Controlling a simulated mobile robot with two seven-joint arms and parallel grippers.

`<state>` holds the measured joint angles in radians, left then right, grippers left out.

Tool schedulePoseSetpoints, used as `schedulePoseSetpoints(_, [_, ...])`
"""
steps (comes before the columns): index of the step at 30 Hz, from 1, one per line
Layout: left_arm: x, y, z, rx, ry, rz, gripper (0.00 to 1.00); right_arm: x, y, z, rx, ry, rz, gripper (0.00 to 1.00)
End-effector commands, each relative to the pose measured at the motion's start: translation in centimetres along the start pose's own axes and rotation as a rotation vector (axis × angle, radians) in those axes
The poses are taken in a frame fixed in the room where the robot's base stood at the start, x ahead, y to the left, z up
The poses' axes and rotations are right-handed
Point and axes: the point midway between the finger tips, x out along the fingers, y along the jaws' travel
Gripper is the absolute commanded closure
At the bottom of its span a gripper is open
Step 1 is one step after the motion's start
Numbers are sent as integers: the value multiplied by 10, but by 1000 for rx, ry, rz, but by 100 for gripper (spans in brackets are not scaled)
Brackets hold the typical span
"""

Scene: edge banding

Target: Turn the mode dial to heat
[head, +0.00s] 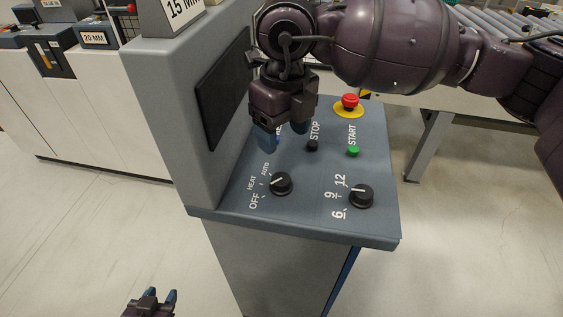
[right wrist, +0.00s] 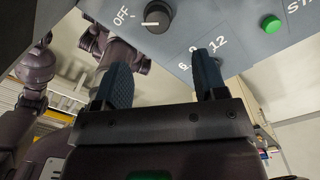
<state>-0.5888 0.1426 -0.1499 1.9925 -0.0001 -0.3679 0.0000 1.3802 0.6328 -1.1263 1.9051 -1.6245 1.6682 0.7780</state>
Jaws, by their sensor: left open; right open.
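The mode dial (head: 281,183) is a black knob with a white line on the sloped control panel, beside the labels OFF, HEAT and AUTO. Its line points to the left, about toward OFF. In the right wrist view the dial (right wrist: 157,16) is at the top, beside OFF. My right gripper (head: 283,133) is open and empty above the upper left of the panel, apart from the dial. Its two blue fingers (right wrist: 160,80) show in the right wrist view. My left gripper (head: 152,297) is open and empty low at the left, away from the panel.
A second black dial (head: 361,196) with 6, 9 and 12 sits to the right. A green START button (head: 353,151), a black STOP button (head: 312,145) and a red emergency button (head: 350,102) are higher up. A grey upright housing (head: 165,110) borders the panel's left side.

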Motion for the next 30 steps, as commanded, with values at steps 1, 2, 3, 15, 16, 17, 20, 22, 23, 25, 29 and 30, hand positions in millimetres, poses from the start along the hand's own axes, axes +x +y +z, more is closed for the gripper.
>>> schedulePoseSetpoints(1, [-2, 0, 4, -1, -8, -1, 57, 5, 0, 0, 0, 2, 1, 35])
schedulePoseSetpoints(2, [-3, 0, 6, -2, -11, -2, 57, 8, 0, 0, 0, 2, 2, 35])
schedulePoseSetpoints(3, [-4, 0, 8, -2, -15, -2, 57, 13, 0, 0, 0, 3, 3, 35])
schedulePoseSetpoints(15, [-4, 0, 11, -2, -22, -2, 57, 79, 1, -1, 0, 3, 6, 35])
schedulePoseSetpoints(16, [-4, 0, 10, -2, -21, -2, 57, 83, 1, -1, 0, 3, 5, 35])
schedulePoseSetpoints(17, [-4, 0, 10, -2, -20, -2, 57, 86, 1, -1, 0, 3, 6, 35])
schedulePoseSetpoints(20, [-3, 0, 9, -2, -17, -2, 57, 96, 2, 0, -1, 1, 6, 35])
schedulePoseSetpoints(22, [-2, 0, 8, -2, -16, -1, 57, 101, 2, 0, -1, 1, 6, 35])
schedulePoseSetpoints(23, [-2, 0, 8, -1, -15, -1, 57, 102, 2, 0, -1, 1, 6, 35])
schedulePoseSetpoints(25, [-2, 0, 7, -1, -13, -1, 57, 105, 2, 0, -1, 2, 6, 35])
schedulePoseSetpoints(29, [-2, 0, 6, -1, -11, -1, 57, 106, 2, 0, -1, 1, 5, 35])
schedulePoseSetpoints(30, [-2, 0, 6, -1, -11, -1, 57, 106, 2, 0, -1, 1, 5, 35])
